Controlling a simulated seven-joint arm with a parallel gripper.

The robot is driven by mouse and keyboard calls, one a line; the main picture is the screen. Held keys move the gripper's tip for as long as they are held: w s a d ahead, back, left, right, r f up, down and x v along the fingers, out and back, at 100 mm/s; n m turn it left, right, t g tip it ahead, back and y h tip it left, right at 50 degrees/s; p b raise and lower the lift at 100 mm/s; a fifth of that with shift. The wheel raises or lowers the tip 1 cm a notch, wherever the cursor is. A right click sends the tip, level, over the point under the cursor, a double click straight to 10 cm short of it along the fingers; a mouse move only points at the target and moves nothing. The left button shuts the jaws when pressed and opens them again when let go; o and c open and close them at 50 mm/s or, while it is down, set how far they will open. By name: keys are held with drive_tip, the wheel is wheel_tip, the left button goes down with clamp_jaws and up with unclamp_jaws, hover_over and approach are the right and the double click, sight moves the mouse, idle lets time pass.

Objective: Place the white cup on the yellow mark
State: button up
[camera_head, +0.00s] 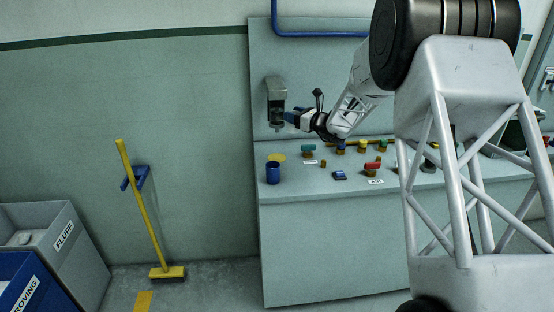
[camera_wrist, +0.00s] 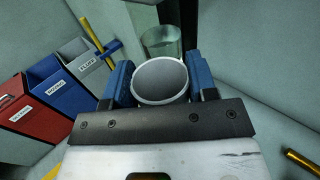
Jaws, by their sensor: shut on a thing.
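In the wrist view the white cup (camera_wrist: 160,80) sits between the two blue fingers of my gripper (camera_wrist: 158,72), with its round mouth facing the camera. My gripper is shut on it. In the head view my gripper (camera_head: 291,117) is raised above the left end of the counter, close to a grey dispenser (camera_head: 276,88) on the back panel. I cannot make out the cup clearly there.
Several small coloured blocks and knobs stand on the counter (camera_head: 320,188) right of the mark. A greenish cylinder (camera_wrist: 161,40) shows beyond the cup. A yellow broom (camera_head: 142,210) and bins (camera_head: 50,240) stand at left. A yellow strip (camera_head: 143,301) lies on the floor.

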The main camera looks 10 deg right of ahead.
drive_tip(key=shift+f, duration=0.15)
wheel_tip(320, 180, down, 14)
drive_tip(key=shift+r, duration=0.15)
drive_tip(key=x, duration=0.3)
drive_tip(key=shift+w+a, duration=0.35)
drive_tip(key=shift+w, duration=0.05)
drive_tip(key=shift+a+r, duration=0.1)
drive_tip(key=x, duration=0.3)
drive_tip(key=shift+w+a, duration=0.15)
drive_tip(key=shift+w, duration=0.05)
drive_tip(key=shift+w+a+f, duration=0.2)
drive_tip(key=shift+f, duration=0.45)
drive_tip(key=shift+f, duration=0.2)
